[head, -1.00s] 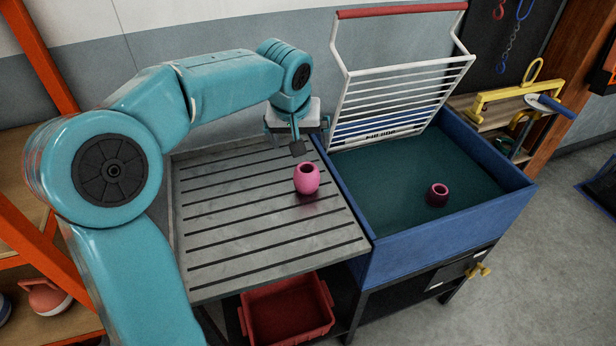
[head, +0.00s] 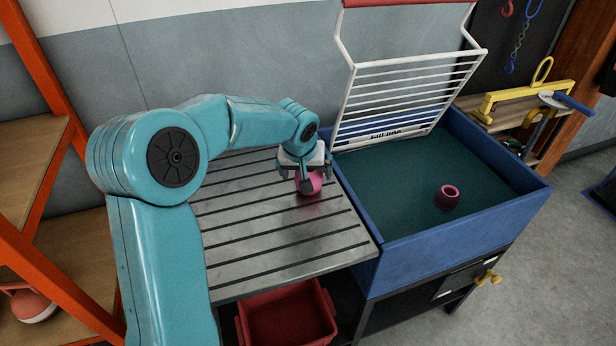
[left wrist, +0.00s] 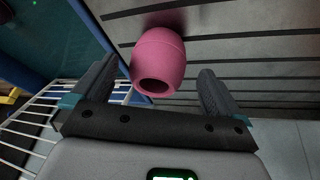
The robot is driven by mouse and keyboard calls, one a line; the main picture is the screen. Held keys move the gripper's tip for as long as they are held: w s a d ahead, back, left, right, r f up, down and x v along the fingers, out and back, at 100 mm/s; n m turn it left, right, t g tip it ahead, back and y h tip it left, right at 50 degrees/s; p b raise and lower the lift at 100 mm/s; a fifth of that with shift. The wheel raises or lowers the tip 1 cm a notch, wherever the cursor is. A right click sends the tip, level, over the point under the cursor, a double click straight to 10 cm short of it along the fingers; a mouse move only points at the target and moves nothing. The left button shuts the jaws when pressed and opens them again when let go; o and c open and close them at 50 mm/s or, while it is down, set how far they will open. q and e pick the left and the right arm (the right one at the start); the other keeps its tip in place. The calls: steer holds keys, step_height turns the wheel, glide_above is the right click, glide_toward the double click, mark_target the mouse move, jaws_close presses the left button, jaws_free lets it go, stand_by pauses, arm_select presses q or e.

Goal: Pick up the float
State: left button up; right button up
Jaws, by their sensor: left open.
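A pink barrel-shaped float (head: 313,184) stands on the grey slatted draining board (head: 270,255), partly hidden by my left gripper in the head view. My left gripper (head: 305,187) is open, right at the float. In the left wrist view the float (left wrist: 158,60) shows its dark hole and sits between and just beyond the two black fingers (left wrist: 160,88), with gaps on both sides. A second pink float (head: 447,197) is in the blue tank (head: 440,247) to the right. My right gripper is not in view.
A white wire rack (head: 405,90) stands tilted at the back of the tank. A red bin (head: 290,315) sits below the board. An orange-framed shelf (head: 45,80) is at the left. A yellow-handled tool (head: 530,95) lies at the far right.

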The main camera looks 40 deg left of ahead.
arm_select(q)
steer(key=x, duration=0.4)
steer(key=shift+w+a+f, duration=0.1)
steer(key=shift+w+f, duration=0.15)
steer(key=shift+w, duration=0.05)
steer(key=shift+a+f, duration=0.1)
steer(key=shift+f, duration=0.2)
steer(key=shift+c, duration=0.3)
steer(key=c, duration=0.9)
steer(key=shift+c, duration=0.2)
steer(key=shift+w+r+p, duration=0.1)
steer(key=shift+r+p, duration=0.05)
steer(key=shift+p, duration=0.15)
